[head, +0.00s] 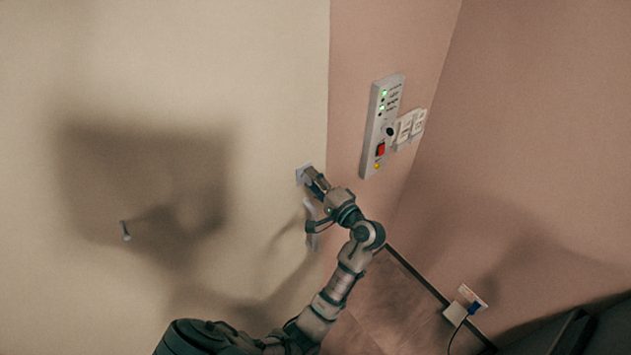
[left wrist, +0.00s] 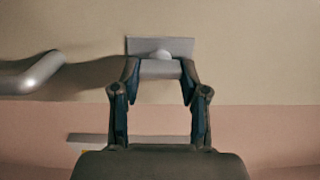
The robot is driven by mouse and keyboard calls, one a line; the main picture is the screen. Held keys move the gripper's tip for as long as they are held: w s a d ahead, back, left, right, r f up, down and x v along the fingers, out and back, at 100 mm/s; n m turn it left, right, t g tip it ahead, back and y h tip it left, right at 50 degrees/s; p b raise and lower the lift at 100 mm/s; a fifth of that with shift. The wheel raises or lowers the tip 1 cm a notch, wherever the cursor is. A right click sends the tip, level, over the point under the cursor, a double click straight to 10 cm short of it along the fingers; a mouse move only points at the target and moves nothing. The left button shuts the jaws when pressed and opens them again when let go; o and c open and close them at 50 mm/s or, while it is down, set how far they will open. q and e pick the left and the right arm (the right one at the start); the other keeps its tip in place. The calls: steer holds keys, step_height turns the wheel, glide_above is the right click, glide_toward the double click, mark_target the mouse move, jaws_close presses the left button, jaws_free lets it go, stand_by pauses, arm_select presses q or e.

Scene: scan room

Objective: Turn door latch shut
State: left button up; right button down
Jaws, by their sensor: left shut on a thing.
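The cream door (head: 250,60) fills the left of the head view. The latch has a small grey square plate (head: 302,170) near the door's right edge; in the left wrist view the latch plate (left wrist: 177,44) shows behind a rounded grey knob. My left gripper (head: 309,181) is at the latch. In the left wrist view its two dark fingers (left wrist: 159,72) stand on either side of the latch's grey turn piece (left wrist: 160,67), shut on it. The fingers and wrist partly hide the latch in the head view. My right gripper is not in view.
A silver lever handle (left wrist: 35,76) is left of the latch in the left wrist view; it is below the latch in the head view (head: 311,210). A control panel (head: 383,125) and switches (head: 410,127) are on the pink wall. A socket with a cable (head: 464,303) is low on the right.

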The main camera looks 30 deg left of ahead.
arm_select(q)
steer(key=o, duration=0.9)
steer(key=shift+a, duration=0.1)
steer(key=shift+o, duration=1.2)
steer(key=shift+w, duration=0.1)
steer(key=v, duration=0.6)
steer(key=shift+d+f, duration=0.25)
